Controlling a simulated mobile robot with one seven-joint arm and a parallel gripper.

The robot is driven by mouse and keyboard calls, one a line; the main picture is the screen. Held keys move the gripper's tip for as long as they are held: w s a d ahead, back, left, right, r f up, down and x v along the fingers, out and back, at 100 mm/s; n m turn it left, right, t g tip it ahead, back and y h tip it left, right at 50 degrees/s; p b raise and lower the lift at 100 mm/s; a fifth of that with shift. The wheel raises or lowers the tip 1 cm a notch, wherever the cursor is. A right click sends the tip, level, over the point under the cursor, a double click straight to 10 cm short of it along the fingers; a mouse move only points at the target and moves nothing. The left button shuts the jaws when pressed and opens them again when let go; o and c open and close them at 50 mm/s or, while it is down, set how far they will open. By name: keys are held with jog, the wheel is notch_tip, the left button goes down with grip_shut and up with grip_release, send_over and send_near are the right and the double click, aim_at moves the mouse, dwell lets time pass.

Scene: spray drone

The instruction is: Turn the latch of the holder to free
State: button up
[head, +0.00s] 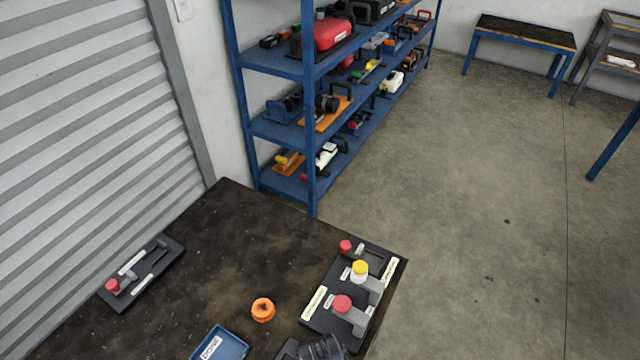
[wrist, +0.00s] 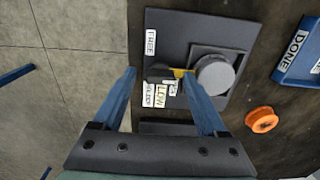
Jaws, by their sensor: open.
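The holder, a black plate (wrist: 180,24), is in the wrist view. It has a FREE label (wrist: 151,42) near its upper left and a label that seems to read HELD (wrist: 147,95) lower down. A dark latch bar (wrist: 160,72) with a yellow part at its right end lies between these labels. A round grey part (wrist: 215,75) sits on the plate to its right. My gripper (wrist: 160,73) is open, its blue fingers on either side of the bar in the picture. I cannot tell whether they touch it. A dark shape (head: 322,348) at the bottom of the head view is cut off and unclear.
A blue DONE tray (wrist: 298,65) and an orange spool (wrist: 262,119) lie right of the holder. In the head view, a plate with red and yellow knobs (head: 355,295) and another plate (head: 140,275) stand on the dark table (head: 235,225). Blue shelves (head: 270,130) stand behind.

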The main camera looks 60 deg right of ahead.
grip_shut()
jog(key=shift+n, duration=0.3)
jog(key=n+p, duration=0.2)
jog(key=n, duration=0.1)
jog(key=shift+r+n, duration=0.15)
jog(key=shift+n, duration=0.15)
jog(key=n+p, duration=0.2)
jog(key=n, duration=0.2)
jog(key=n+p, duration=0.1)
jog(key=n, duration=0.4)
jog(key=n+p, duration=0.1)
jog(key=n, duration=0.3)
jog(key=shift+n, duration=0.4)
dwell(0.3)
